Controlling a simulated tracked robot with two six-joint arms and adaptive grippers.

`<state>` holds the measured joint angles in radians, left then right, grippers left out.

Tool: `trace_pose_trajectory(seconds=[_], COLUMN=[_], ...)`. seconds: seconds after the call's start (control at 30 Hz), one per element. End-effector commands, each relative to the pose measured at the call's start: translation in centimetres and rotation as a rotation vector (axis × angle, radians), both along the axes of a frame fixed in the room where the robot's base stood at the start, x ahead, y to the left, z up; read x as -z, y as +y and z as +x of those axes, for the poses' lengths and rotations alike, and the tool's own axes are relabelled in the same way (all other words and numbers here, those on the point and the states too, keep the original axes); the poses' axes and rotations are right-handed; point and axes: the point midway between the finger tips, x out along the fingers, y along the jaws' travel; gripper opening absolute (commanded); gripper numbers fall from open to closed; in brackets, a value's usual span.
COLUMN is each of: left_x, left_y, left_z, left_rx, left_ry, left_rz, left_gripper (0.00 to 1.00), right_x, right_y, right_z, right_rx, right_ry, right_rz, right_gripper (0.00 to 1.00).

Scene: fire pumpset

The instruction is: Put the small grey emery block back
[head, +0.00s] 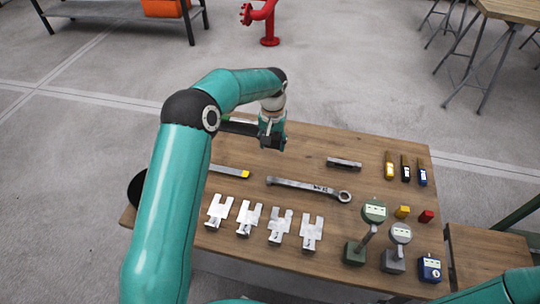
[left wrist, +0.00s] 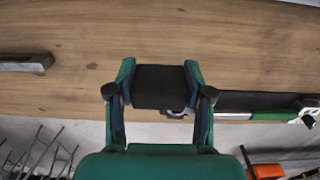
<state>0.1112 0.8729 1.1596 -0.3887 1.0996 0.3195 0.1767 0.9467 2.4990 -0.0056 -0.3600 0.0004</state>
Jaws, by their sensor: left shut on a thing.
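My left gripper (head: 272,138) is over the back part of the wooden table in the head view. In the left wrist view the left gripper (left wrist: 158,88) is shut on a small dark grey block (left wrist: 160,86), with one finger against each end. I take this for the emery block; its underside is hidden. In the head view the block cannot be told apart from the dark gripper. A part of my right arm shows at the lower right of the head view, but its gripper does not.
The wooden table (head: 310,148) holds a dark bar (head: 345,163), a wrench (head: 305,187), several forked metal plates (head: 250,217), yellow (head: 389,165) and dark markers, small yellow (head: 403,211) and red blocks (head: 426,216), and gauges on stands (head: 374,213). The table's back middle is clear.

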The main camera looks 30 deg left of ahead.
Motion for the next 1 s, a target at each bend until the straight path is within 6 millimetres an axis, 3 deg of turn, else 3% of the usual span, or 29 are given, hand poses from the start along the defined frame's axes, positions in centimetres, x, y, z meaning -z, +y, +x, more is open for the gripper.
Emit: trace_pose_trajectory(seconds=[0.1, 0.33, 0.6, 0.9, 0.93, 1.0], left_x=[1.8, 3.3, 6.6, 6.9, 6.8, 6.8], left_y=[-0.1, -0.1, -0.2, -0.1, -0.1, -0.1], left_z=[0.1, 0.1, 0.1, 0.1, 0.1, 0.1], left_rx=[0.002, 0.003, 0.003, 0.003, 0.003, 0.003], left_ry=[-0.001, 0.0, 0.0, -0.001, -0.001, -0.001], left_rz=[0.0, 0.001, 0.0, 0.0, 0.0, 0.0], left_gripper=[0.19, 0.19, 0.19, 0.19, 0.56, 0.68], right_x=[-0.1, -0.1, -0.2, 0.0, -0.1, -0.1], right_y=[0.0, 0.0, 0.0, 0.0, 0.0, 0.0], right_z=[0.0, 0.0, 0.0, 0.0, 0.0, 0.0], right_rx=[0.0, 0.0, 0.0, 0.0, 0.0, 0.0], right_ry=[0.0, 0.0, 0.0, 0.0, 0.0, 0.0], right_rz=[0.0, 0.0, 0.0, 0.0, 0.0, 0.0], right_gripper=[0.62, 0.62, 0.62, 0.62, 0.62, 0.62])
